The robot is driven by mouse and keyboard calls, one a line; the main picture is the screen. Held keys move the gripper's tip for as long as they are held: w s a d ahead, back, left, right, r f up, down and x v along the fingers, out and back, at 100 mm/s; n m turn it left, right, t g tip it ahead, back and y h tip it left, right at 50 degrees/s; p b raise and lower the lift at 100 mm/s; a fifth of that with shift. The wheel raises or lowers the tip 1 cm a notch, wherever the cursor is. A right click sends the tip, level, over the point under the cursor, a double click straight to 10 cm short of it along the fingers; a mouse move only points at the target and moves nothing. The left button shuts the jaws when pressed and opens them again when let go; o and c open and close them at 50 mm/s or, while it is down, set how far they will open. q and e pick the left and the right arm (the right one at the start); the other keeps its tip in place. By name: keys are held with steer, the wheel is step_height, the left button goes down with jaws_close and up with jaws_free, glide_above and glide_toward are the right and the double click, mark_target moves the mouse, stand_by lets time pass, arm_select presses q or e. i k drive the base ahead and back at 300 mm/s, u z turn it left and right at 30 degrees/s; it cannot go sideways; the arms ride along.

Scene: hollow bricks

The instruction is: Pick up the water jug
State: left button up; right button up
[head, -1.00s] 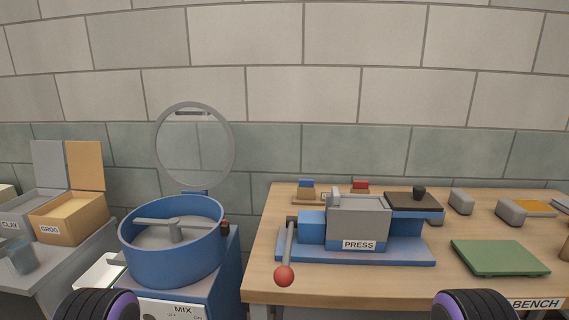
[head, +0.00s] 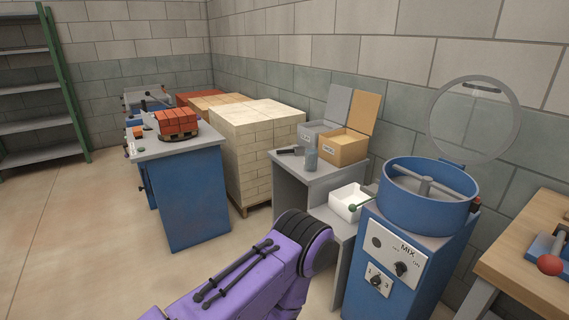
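A purple link of my arm reaches in from the bottom, in front of and below the stand. Neither of my grippers shows.
The blue mixer (head: 425,205) stands right of the stand, with the wooden bench (head: 520,248) beyond it. A white tub (head: 348,203) sits lower, between stand and mixer. A blue cabinet (head: 188,195) carries red bricks (head: 176,121). The floor at left is clear.

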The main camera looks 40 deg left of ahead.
mark_target(311, 154)
steer(key=u, duration=2.3)
steer(key=k, duration=0.7)
steer(key=z, duration=1)
steer(key=i, duration=0.95)
steer(key=u, duration=0.1)
